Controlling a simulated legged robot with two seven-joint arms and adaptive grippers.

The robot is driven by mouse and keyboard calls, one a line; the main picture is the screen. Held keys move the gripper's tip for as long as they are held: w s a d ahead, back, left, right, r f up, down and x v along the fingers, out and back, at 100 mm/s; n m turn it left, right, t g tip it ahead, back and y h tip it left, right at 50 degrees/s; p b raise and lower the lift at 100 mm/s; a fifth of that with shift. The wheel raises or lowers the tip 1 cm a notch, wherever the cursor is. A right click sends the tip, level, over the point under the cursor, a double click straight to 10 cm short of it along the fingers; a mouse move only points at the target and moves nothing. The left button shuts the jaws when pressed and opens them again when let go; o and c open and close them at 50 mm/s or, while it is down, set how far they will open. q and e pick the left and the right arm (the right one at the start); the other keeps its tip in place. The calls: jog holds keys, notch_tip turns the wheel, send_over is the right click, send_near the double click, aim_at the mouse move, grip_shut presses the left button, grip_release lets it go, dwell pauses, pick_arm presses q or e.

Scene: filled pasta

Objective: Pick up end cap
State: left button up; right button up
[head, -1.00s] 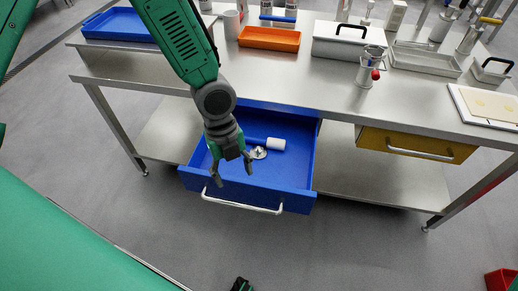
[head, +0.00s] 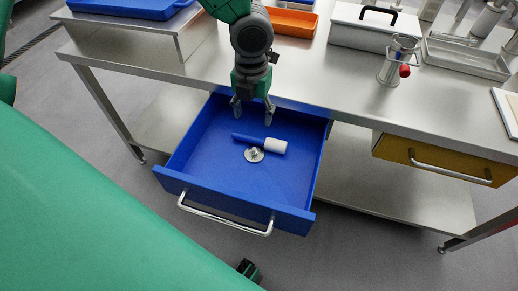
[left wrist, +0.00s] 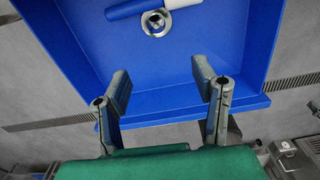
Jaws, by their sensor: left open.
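The end cap, a round silvery metal disc with a raised centre (head: 254,154), lies on the floor of the open blue drawer (head: 205,160). It also shows near the top of the left wrist view (left wrist: 156,23). My left gripper (head: 253,112) is open and empty, above the back part of the drawer and apart from the cap. Its two spread fingers (left wrist: 162,88) show in the left wrist view with nothing between them. A small dark and green part at the bottom of the head view looks like my right gripper (head: 248,268); its fingers are not clear.
A tool with a blue handle and white head (head: 276,146) lies right beside the cap. The drawer has raised walls and a metal handle (head: 225,217). The steel worktop (head: 310,80) overhangs its back. A yellow drawer (head: 440,160) is to the right.

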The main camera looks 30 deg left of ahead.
pick_arm(q)
notch_tip(320, 180, down, 2)
jog(key=b, duration=0.4)
send_over(254, 148)
jog(key=f, duration=0.8)
jog(key=shift+s+d+f, duration=0.1)
jog(key=shift+s+d, duration=0.05)
jog(key=shift+d, duration=0.2)
jog(key=shift+f, duration=0.4)
jog(key=f+b, duration=0.2)
jog(key=f, duration=0.3)
jog(key=shift+w+a+f+b, duration=0.1)
jog(key=shift+w+a+b, duration=0.1)
jog(key=shift+a+b, duration=0.15)
pick_arm(e)
notch_tip(254, 148, down, 7)
jog(key=w, duration=0.1)
jog(key=shift+f, duration=0.2)
pick_arm(q)
jog(key=shift+c, duration=0.3)
jog(key=shift+d, duration=0.1)
grip_shut()
